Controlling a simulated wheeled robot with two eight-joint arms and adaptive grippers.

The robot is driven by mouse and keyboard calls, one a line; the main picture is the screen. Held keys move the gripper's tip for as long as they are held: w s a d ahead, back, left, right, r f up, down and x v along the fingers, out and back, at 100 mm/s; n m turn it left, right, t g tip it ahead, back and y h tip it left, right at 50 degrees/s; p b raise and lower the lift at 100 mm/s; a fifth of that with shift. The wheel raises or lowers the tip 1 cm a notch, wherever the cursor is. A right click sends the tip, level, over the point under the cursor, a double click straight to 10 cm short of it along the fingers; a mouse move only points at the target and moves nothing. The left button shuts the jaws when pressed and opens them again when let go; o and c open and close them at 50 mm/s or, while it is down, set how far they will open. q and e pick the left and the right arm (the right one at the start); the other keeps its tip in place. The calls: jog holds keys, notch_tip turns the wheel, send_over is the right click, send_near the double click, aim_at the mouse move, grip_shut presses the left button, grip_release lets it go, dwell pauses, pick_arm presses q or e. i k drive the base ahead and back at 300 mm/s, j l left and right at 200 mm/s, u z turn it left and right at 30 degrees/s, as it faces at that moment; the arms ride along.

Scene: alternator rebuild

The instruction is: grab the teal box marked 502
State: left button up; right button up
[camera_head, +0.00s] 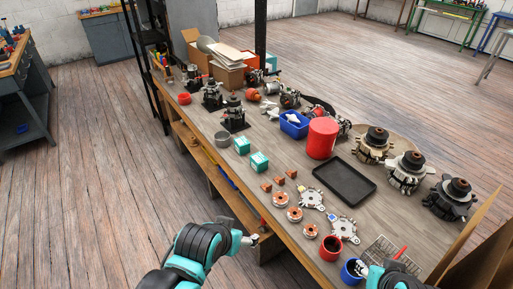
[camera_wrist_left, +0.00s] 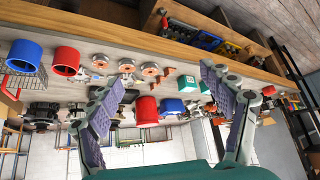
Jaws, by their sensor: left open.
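Two small teal boxes stand near the bench's front edge in the head view. One teal box (camera_head: 242,145) is farther back, the other teal box (camera_head: 259,163) is nearer and to its right. They also show in the left wrist view, as one teal box (camera_wrist_left: 187,84) and another (camera_wrist_left: 205,87). I cannot read a number on either. My left gripper (camera_head: 251,240) is off the bench's front edge, well short of the boxes; its fingers (camera_wrist_left: 165,66) are spread apart and empty in the wrist view. My right gripper (camera_head: 362,269) is by a blue cup, partly cut off.
A black tray (camera_head: 344,182), red canister (camera_head: 321,138) and blue bin (camera_head: 294,125) stand behind. A red cup (camera_head: 330,248) and blue cup (camera_head: 352,272) are at the right.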

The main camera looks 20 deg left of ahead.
aim_at(242, 145)
jog(key=i+j+z, duration=0.15)
jog(key=j, duration=0.2)
jog(key=i+j+z, duration=0.2)
jog(key=j, duration=0.2)
jog(key=i+j+z, duration=0.15)
jog(key=j, duration=0.25)
jog(key=i+j+z, duration=0.15)
jog(key=j, duration=0.25)
jog(key=i+j+z, duration=0.2)
jog(key=j, duration=0.25)
jog(key=j+z, duration=0.15)
jog(key=j, duration=0.3)
